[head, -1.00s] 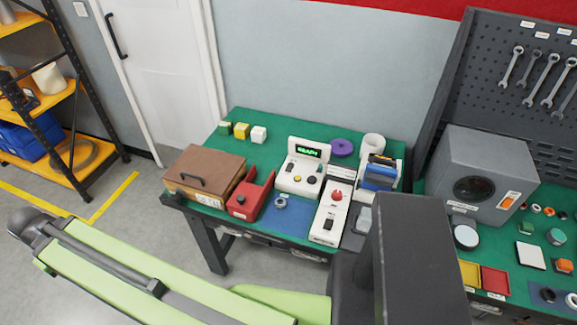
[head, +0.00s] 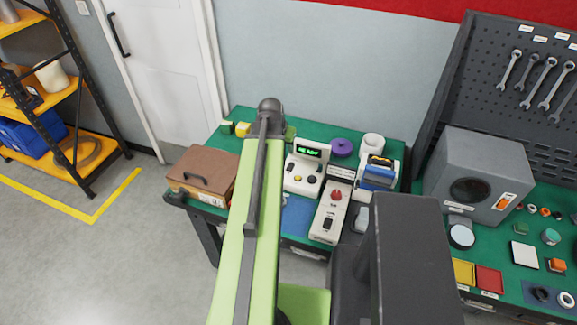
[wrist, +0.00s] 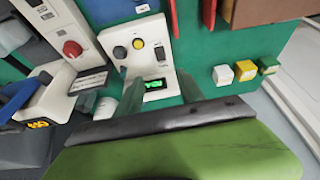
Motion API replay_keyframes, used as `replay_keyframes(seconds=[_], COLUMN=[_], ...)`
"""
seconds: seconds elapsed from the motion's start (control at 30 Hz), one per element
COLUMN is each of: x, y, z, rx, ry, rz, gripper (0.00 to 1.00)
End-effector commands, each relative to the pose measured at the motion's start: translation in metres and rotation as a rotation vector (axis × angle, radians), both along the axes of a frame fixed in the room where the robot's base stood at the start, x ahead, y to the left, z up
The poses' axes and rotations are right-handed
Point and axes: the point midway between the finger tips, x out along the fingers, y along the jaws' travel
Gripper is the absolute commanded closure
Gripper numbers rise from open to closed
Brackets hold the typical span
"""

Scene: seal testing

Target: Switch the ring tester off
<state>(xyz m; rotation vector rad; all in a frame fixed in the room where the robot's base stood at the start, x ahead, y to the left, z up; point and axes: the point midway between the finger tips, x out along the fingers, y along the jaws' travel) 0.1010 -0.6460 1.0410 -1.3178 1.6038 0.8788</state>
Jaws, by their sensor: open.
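A white unit with a lit green display (head: 307,150) stands at the middle of the green table; I take it to be the ring tester, but its label is not readable. In the wrist view its front panel (wrist: 128,33) shows a grey knob (wrist: 120,53), a yellow button (wrist: 138,43) and a dark rocker switch (wrist: 160,54). The switch's position is unclear. A white box with a red knob (head: 336,196) and a black switch (head: 328,224) stands beside it. My gripper (wrist: 155,82) is open and empty, its fingers over the display end of the unit, apparently above it.
A brown case (head: 205,172) sits at the table's left. Yellow and white blocks (wrist: 245,70) stand near the back. A blue-and-white device (head: 378,172), a purple disc (head: 342,147) and a white cup (head: 372,145) crowd the right. A grey speaker-like box (head: 480,180) stands farther right.

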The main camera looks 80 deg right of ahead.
Motion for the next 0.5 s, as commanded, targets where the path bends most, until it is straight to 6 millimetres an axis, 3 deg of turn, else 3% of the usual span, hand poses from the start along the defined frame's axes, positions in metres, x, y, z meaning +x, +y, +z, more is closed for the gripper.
replay_keyframes(seconds=[0.27,0.5], x=[0.000,-0.003], y=[-0.008,-0.026], z=[-0.024,-0.072], rx=[0.001,0.001], ry=[0.000,0.000], rz=[0.003,0.003], gripper=[0.55,0.55])
